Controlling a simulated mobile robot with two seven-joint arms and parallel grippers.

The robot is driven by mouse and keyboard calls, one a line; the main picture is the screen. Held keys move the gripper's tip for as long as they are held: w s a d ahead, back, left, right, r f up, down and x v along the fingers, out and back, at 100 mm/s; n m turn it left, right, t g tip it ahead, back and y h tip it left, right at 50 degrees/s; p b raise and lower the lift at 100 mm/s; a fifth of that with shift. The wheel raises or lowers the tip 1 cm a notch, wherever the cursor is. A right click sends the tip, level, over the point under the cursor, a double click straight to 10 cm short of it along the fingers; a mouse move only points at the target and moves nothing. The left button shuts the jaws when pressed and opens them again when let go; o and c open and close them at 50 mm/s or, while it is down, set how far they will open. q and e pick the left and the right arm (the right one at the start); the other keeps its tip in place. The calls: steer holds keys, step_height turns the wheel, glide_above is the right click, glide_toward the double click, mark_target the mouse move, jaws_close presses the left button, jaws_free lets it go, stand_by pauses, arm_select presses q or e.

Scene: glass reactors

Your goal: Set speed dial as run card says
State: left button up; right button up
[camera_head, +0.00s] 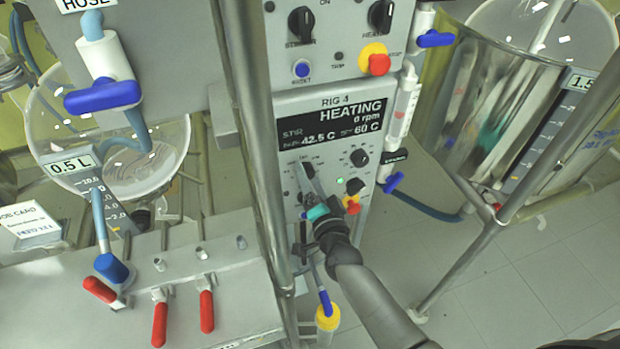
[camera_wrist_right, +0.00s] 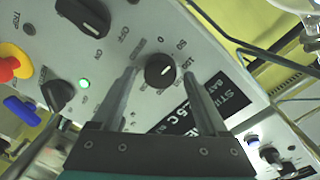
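The speed dial (camera_wrist_right: 160,70) is a small round black knob with a pale pointer line and a printed scale, on the grey rig panel. It sits between the fingertips of my right gripper (camera_wrist_right: 160,80), one finger on each side, with gaps that look clear. In the head view the right gripper (camera_head: 310,182) reaches the panel's left knob and mostly hides it. The display (camera_head: 330,128) reads HEATING, 0 rpm, 42.5 C and 60 C. The card (camera_head: 30,226) lies at the far left; its small print is unclear. My left gripper is not in view.
Another black knob (camera_head: 360,158), a green light (camera_head: 340,182) and a red-yellow button (camera_head: 352,205) are right of the gripper. Metal posts (camera_head: 262,150) stand left of the panel. Glass vessels (camera_head: 110,150) flank the rig. Red-handled valves (camera_head: 160,318) are at lower left.

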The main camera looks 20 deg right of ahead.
steer(key=s+p, duration=0.2)
steer(key=s, duration=1.3)
steer(key=shift+s+r, duration=0.15)
steer(key=shift+r, duration=0.1)
steer(key=s+a+f+n+g+y, duration=0.1)
steer(key=s+f+n+g, duration=0.3)
steer(key=f, duration=0.7)
steer(key=s+f+n+g+y, duration=0.1)
steer(key=s+f+n+g, duration=0.3)
steer(key=f, duration=0.7)
steer(key=s+d+f+n+g, duration=0.1)
steer(key=s+f+n+g, duration=0.1)
steer(key=s, duration=0.5)
steer(key=s+d+f+n+g+h, duration=0.1)
steer(key=s+d+f+g, duration=0.1)
steer(key=s+f, duration=0.5)
steer(key=s+d+f+n+g+h, duration=0.1)
steer(key=s+f+g, duration=0.3)
steer(key=s, duration=0.5)
steer(key=shift+s+d+f+n+g, duration=0.15)
steer(key=shift+d+f+n+g, duration=0.15)
steer(key=shift+d+f+n, duration=0.35)
steer(key=shift+r, duration=0.15)
